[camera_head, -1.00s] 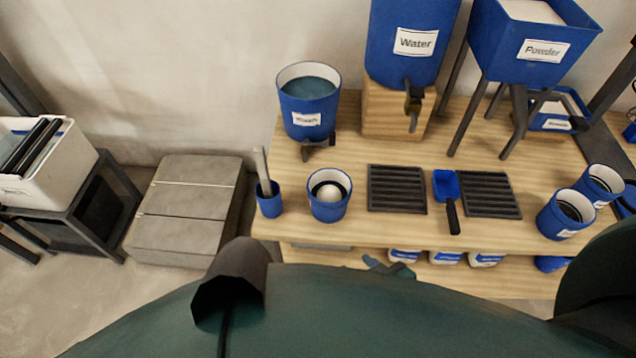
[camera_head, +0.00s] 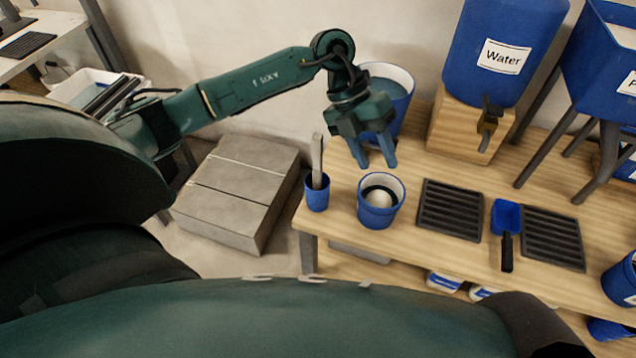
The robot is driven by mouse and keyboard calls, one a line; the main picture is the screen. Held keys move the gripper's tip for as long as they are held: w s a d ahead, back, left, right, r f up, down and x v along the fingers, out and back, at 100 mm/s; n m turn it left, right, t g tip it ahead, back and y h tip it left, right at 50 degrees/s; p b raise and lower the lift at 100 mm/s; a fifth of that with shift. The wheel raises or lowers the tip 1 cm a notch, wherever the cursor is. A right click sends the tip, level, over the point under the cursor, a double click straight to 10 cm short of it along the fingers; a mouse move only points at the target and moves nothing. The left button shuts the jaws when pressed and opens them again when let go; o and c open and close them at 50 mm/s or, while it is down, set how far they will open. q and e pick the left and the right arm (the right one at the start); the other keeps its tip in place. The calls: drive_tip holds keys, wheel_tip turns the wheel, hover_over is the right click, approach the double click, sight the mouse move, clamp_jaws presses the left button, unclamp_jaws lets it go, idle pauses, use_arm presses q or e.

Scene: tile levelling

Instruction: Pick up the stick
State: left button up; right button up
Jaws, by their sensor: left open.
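The stick (camera_head: 317,158) is a thin grey-beige bar. It stands nearly upright in a small blue cup (camera_head: 317,195) at the left edge of the wooden table, its upper part sticking out. My left gripper (camera_head: 376,162) is open and empty, its blue fingers pointing down. In the picture it is to the right of the stick and above a larger blue bucket; it does not touch the stick. The lower end of the stick is hidden in the cup. My right gripper is not in view.
The blue bucket (camera_head: 379,214) with a white round thing inside stands right of the cup. A wash bucket (camera_head: 398,88) is behind my gripper. Grey slabs (camera_head: 235,190) lie left of the table.

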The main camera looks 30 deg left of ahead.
sight(317, 136)
use_arm(q)
drive_tip(key=w+a+r+n+t+y, duration=0.1)
drive_tip(key=w+a+r+y, duration=0.15)
drive_tip(key=a, duration=0.45)
drive_tip(key=w+a+r+n+y, duration=0.1)
drive_tip(key=a+r+n+y, duration=0.1)
drive_tip(key=a+y, duration=0.35)
drive_tip(key=shift+h, duration=0.7)
drive_tip(key=f, duration=0.2)
drive_tip(key=a+f, duration=0.1)
drive_tip(key=f, duration=0.1)
drive_tip(key=a+f, duration=0.1)
drive_tip(key=f, duration=0.2)
drive_tip(key=shift+m, duration=0.3)
drive_tip(key=shift+d+f+p, duration=0.15)
drive_tip(key=shift+f+p, duration=0.4)
drive_tip(key=shift+f, duration=2.4)
drive_tip(key=shift+c, duration=0.4)
clamp_jaws()
